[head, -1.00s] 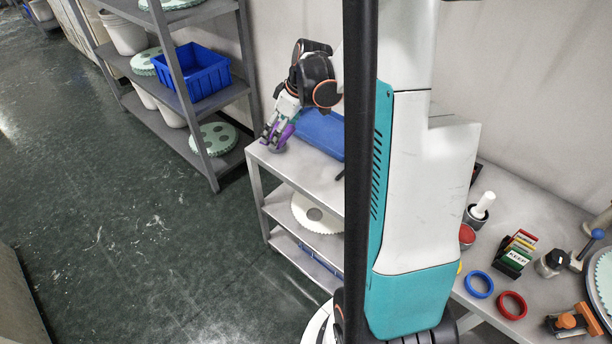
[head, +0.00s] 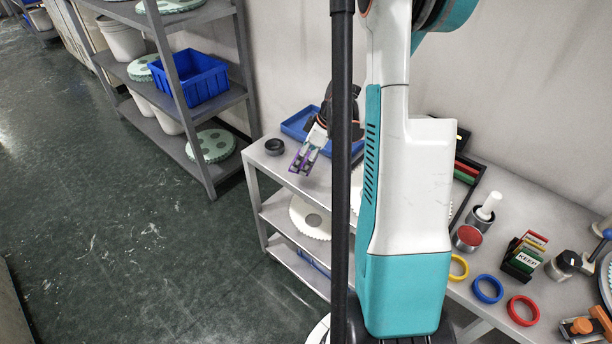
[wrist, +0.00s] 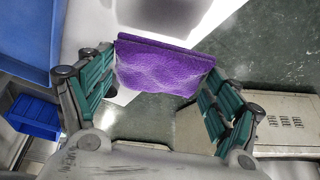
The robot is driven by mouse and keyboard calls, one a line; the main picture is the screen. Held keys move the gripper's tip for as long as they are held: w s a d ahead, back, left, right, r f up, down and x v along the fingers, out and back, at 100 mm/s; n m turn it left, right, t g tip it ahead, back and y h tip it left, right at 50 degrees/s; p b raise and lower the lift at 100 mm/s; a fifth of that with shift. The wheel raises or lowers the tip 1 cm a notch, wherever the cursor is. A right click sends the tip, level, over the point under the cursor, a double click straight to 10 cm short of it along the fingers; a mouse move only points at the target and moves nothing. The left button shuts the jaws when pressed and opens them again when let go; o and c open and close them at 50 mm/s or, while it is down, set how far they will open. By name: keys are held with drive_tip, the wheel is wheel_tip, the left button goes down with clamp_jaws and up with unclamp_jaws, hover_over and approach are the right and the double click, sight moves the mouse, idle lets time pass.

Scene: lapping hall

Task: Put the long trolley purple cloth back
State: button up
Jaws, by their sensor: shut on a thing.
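My gripper (head: 304,160) is over the top of the grey trolley (head: 268,164), beside the wall. It is shut on the purple cloth (wrist: 165,68), which is a folded pad spanning the two fingers in the wrist view. In the head view only bits of purple show between the fingers. Whether the cloth touches the trolley top cannot be told. A blue tray (head: 298,123) lies on the trolley top behind my gripper, partly hidden by my arm. A small black ring-shaped thing (head: 274,146) sits at the top's left end.
A grey rack (head: 176,92) with a blue bin (head: 190,78) and pale green discs stands left of the trolley. A toothed white disc (head: 308,217) lies on the trolley's middle shelf. At right, a bench holds coloured rings (head: 487,289) and a card holder (head: 523,256). The floor at left is clear.

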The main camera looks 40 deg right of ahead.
sight(302, 177)
drive_tip(key=shift+f+b, duration=0.95)
drive_tip(key=shift+f, duration=2.1)
drive_tip(key=shift+f, duration=0.1)
drive_tip(key=o, duration=1)
drive_tip(key=shift+o, duration=0.2)
drive_tip(key=p+v, duration=0.4)
drive_tip(key=v, duration=0.8)
